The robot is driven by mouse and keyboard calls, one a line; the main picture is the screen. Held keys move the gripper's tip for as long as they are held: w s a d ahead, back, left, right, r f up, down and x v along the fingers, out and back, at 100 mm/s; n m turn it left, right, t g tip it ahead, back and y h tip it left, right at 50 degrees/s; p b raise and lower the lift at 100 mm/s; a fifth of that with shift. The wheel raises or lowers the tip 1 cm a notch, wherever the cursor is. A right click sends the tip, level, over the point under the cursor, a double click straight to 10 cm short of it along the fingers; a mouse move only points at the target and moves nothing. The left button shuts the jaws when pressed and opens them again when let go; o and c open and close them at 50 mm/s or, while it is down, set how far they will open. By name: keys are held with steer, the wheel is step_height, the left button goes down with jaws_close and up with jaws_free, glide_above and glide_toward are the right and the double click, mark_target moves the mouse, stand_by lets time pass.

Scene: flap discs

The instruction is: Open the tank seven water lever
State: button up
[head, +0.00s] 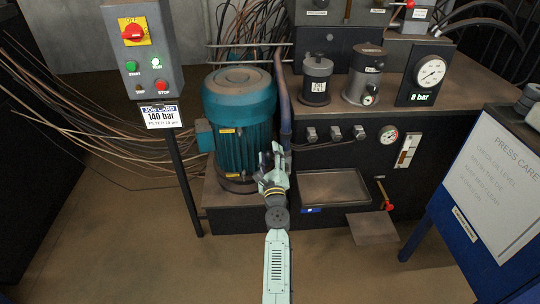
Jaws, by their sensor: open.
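A small lever with a red handle (388,205) hangs on the front of the dark tank (345,218), low and right of the drip tray. It points downward, above a small floor plate. No "seven" marking is readable on the tank. My gripper (270,152) is open, with nothing visible between its fingers. It is in front of the teal motor's right side, up and left of the red-handled lever and well apart from it.
The teal motor (238,105) and control post (145,50) stand left. The tray (334,185) juts from the tank. A floor plate (372,229) lies below the lever. A press care board (497,185) stands right. The front floor is clear.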

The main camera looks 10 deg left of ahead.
steer(key=v, duration=1.2)
steer(key=shift+c, duration=0.5)
